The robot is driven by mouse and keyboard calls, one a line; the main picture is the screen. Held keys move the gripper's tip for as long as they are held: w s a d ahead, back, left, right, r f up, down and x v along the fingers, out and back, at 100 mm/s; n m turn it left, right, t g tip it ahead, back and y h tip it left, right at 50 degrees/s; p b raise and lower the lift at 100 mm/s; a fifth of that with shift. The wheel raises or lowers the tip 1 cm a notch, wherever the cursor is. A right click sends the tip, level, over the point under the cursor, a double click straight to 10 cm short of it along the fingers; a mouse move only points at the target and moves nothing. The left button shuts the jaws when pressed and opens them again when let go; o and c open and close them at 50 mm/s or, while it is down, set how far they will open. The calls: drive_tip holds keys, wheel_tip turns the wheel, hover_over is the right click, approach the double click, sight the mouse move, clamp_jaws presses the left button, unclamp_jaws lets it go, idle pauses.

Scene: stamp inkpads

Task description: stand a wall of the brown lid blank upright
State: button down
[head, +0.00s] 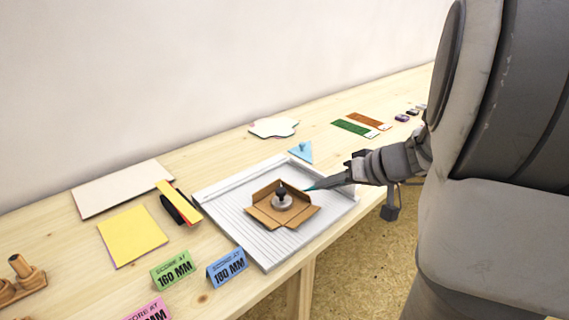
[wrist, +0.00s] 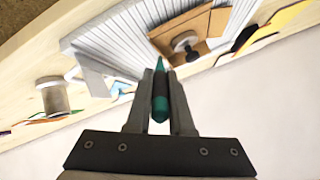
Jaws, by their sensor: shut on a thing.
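The brown lid blank (head: 262,216) lies on the pale ridged scoring board (head: 225,205), and shows upside down in the wrist view (wrist: 215,22). A round pale weight with a black knob (head: 282,200) sits on its middle. The blank's far flaps look raised and its near flaps look lower or flat; exact angles are unclear. My gripper (head: 335,180) is at the right of the blank. It is shut on a teal pointed tool (wrist: 160,100), whose tip (head: 312,187) points left toward the blank's right edge. I cannot tell whether the tip touches it.
Tent cards marked 160 MM (head: 172,270) and 100 MM (head: 227,267) stand near the front edge. A yellow sheet (head: 132,236) and black-and-yellow item (head: 180,205) lie left. A blue triangle (head: 301,151) lies behind the board. Green (head: 354,128) and orange strips (head: 370,121) lie farther back.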

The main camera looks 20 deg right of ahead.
drive_tip(key=shift+w+d+r, duration=0.2)
drive_tip(key=shift+d, duration=0.2)
drive_tip(key=shift+w+d+r, duration=0.15)
drive_tip(key=shift+d+r, duration=0.05)
drive_tip(key=shift+d, duration=0.15)
wheel_tip(320, 180, up, 7)
drive_tip(key=p, duration=0.3)
drive_tip(key=shift+w+d+r+p, duration=0.15)
drive_tip(key=shift+d+r+p, duration=0.05)
drive_tip(key=shift+d+p, duration=0.2)
idle(1.1)
